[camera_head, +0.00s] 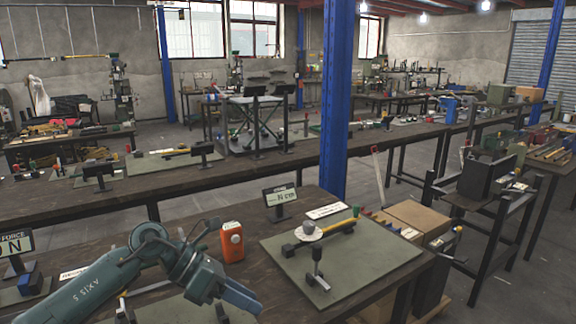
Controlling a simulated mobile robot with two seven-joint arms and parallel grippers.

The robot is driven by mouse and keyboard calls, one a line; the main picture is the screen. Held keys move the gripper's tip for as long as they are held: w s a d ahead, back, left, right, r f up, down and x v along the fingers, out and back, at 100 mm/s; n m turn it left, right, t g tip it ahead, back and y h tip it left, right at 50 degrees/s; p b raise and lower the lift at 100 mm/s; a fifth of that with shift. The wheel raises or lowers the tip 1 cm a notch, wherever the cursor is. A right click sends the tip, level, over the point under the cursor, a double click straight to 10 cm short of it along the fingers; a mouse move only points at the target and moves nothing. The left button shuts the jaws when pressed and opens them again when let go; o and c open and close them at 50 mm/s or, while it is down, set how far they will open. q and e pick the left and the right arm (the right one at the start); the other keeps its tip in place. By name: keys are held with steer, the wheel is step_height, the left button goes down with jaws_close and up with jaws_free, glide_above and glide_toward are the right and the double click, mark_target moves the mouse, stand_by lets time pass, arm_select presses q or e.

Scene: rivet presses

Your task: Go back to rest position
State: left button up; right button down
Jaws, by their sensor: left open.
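My left arm, in teal, comes in from the lower left of the head view, bends at a raised joint and reaches down to the right. My left gripper (232,292) is at the bottom of the view, low over the near workbench (200,240). It is open, and I see nothing between its fingers. It is left of the grey-green mat (376,262) and apart from the small press on it. My right arm and right gripper are not in view.
An orange box (232,241) stands close behind my left gripper. A small press with a yellow-tipped lever (330,229) and a small hammer-like tool (317,271) are on the mat. A display (280,195) stands behind. A blue pillar (335,100) rises beyond the bench.

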arm_select(q)
steer(key=s+d+r+n+t+h, duration=0.1)
steer(key=s+d+n+t+h, duration=0.2)
steer(key=s+d+n+h, duration=0.35)
steer(key=s+a+f+n+t+y+p, duration=0.1)
steer(key=a+f+n+t+y, duration=0.45)
steer(key=n, duration=0.95)
steer(key=a+f+n+t+y+p, duration=0.1)
steer(key=a+f+n+t+y, duration=0.45)
steer(key=n, duration=0.95)
steer(key=s+a+f+n+g+y, duration=0.2)
steer(key=s+f+n, duration=0.6)
steer(key=s+f, duration=0.4)
steer(key=shift+g+y, duration=0.4)
steer(key=shift+y, duration=0.15)
steer(key=shift+n, duration=0.25)
